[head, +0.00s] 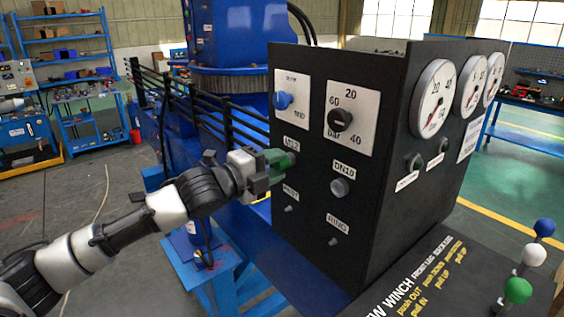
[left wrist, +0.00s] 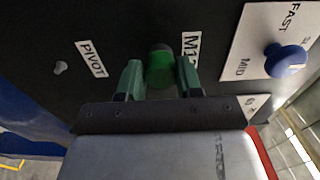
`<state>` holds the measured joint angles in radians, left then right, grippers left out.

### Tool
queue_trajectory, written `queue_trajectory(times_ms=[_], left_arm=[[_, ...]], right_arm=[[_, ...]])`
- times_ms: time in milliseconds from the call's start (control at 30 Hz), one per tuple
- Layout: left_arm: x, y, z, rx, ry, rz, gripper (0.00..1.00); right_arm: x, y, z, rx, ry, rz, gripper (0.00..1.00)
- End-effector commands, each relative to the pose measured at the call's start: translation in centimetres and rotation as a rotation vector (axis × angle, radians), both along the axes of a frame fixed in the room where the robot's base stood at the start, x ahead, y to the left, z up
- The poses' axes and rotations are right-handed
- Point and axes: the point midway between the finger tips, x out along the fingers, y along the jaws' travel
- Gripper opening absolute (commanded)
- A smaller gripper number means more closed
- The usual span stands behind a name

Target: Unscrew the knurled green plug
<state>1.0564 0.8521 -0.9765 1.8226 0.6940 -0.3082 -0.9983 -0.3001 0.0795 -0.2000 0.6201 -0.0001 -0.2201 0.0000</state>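The knurled green plug (left wrist: 159,66) sits in the black panel of the console (head: 315,200), beside a label beginning "M1" (left wrist: 190,50). My left gripper (head: 280,161) is at the panel, its green fingers pointing at the plug. In the left wrist view the two fingers (left wrist: 160,80) stand on either side of the plug, with a narrow gap on each side. The gripper is open and not closed on it. In the head view the fingers mostly hide the plug. My right gripper is not in view.
Near the plug are a blue knob (head: 283,100), a black selector knob (head: 340,119), a grey DN10 fitting (head: 340,187) and small PIVOT (left wrist: 61,67) and RING (head: 333,241) studs. Ball-topped levers (head: 517,290) stand at the lower right. A blue stand (head: 215,285) is below my arm.

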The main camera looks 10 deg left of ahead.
Motion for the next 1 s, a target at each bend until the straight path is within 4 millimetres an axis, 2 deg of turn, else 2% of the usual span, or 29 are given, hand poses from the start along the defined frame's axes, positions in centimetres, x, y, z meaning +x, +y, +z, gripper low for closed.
queue_trajectory(times_ms=[33,200,867,1000], left_arm=[[0.0,0.0,0.0,0.001,0.001,0.000,0.27],[0.0,0.0,0.0,0.001,0.001,0.000,0.01],[-0.2,0.1,-0.1,-0.004,0.007,0.000,0.00],[-0.2,0.1,0.2,-0.135,0.113,0.000,0.00]], right_arm=[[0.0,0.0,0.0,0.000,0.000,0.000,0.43],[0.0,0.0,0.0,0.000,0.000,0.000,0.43],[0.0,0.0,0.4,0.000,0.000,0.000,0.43],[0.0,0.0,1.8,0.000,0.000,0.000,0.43]])
